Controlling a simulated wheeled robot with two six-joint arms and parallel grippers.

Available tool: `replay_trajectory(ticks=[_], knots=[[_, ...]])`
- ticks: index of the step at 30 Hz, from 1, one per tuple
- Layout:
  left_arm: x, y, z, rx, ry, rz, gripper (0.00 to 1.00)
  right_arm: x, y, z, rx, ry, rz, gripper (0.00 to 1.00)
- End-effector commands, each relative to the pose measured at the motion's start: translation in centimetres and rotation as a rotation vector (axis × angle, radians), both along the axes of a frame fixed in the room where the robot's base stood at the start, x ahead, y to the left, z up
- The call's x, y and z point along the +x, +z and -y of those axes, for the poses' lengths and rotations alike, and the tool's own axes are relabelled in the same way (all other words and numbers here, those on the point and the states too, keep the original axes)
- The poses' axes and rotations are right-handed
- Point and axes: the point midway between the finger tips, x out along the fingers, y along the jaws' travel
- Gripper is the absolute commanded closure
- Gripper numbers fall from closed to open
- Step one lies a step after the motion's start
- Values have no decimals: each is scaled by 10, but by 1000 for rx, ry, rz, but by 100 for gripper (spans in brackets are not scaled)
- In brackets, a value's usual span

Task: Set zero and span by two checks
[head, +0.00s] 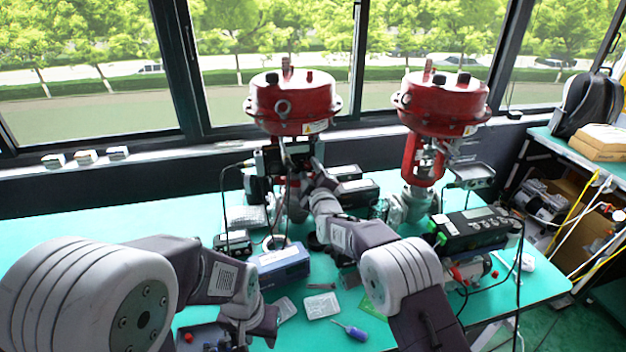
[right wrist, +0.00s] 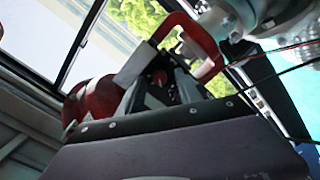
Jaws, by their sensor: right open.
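Two valves with red domed actuators stand at the back of the bench, a left one (head: 293,103) and a right one (head: 442,105). My right gripper (head: 308,172) is open in front of the left valve's yoke, at its dark fittings. Its fingertips are hard to make out there, and my arm hides part of the valve. The right wrist view shows a red frame (right wrist: 203,45) and a red rounded body (right wrist: 95,100) close beyond the dark gripper housing. My left gripper (head: 245,328) hangs low at the bench's front; its jaws are unclear.
A blue-grey box (head: 280,266) lies between my arms. A black and green instrument (head: 475,229) stands to the right. A blue screwdriver (head: 352,331) and a white card (head: 321,306) lie near the front. Black cables hang around the left valve. The bench's left part is clear.

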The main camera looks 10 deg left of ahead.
Motion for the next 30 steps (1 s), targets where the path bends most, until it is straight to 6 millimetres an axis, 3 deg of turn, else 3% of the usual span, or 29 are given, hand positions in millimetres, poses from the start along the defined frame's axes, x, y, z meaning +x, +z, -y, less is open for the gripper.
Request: replay_trajectory(ticks=[9, 15, 26, 28, 30], knots=[[0, -13, 0, 0, 0, 0, 64, -51, -1, 21, 0, 1, 0, 58], [0, -16, 0, 0, 0, 0, 64, -72, -1, 30, 0, 1, 1, 58], [0, -15, 0, 0, 0, 0, 64, -74, 1, 32, 0, -2, 1, 58], [0, -12, 0, 0, 0, 0, 64, -68, 9, 45, 4, -24, 7, 58], [0, -6, 0, 0, 0, 0, 64, -58, 38, 70, 22, -67, 39, 58]])
